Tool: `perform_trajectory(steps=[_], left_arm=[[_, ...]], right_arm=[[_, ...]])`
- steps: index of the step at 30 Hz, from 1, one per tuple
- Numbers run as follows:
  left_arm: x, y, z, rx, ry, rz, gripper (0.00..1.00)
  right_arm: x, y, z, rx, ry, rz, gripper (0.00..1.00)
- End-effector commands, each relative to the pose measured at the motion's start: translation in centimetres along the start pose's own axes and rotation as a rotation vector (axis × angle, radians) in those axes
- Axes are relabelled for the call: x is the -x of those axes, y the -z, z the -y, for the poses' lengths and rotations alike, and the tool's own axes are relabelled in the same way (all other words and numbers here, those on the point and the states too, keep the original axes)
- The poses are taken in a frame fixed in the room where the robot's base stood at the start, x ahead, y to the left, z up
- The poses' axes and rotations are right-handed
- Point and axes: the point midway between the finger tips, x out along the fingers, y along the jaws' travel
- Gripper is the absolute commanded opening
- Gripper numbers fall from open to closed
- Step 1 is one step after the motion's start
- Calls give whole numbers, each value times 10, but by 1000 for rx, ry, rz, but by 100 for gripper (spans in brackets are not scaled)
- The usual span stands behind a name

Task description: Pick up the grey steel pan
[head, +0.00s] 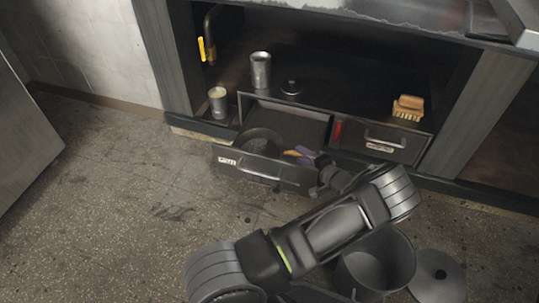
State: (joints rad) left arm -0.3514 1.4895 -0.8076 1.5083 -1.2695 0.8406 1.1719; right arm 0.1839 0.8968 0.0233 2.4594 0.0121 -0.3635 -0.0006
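A dark round rim, which looks like a pan (262,134), lies in the open drawer (262,172); most of its body is hidden by the drawer front, so I cannot tell its full shape. A large grey open pot (378,262) stands on the floor, partly behind my arm. My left gripper (318,166) is at the right end of the open drawer, to the right of the dark rim and apart from it. Its fingers are small and dark, and I cannot tell whether they are open. My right gripper is not in view.
An orange and purple item (300,155) lies in the drawer by my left gripper. A closed drawer (380,141) is to the right, with a brush (408,107) above it. Metal cups (261,70) stand at the back left. A grey lid (437,277) lies on the floor.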

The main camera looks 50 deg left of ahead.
Motion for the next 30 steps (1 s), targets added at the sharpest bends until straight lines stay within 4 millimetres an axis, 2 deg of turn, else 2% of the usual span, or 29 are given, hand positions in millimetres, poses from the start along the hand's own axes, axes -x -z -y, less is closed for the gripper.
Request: perform_trajectory(steps=[15,26,30], left_arm=[[1,0,1,0,0,0,31],[1,0,0,0,0,0,2],[1,0,0,0,0,0,0]], right_arm=[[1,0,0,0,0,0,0],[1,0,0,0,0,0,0],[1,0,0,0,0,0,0]])
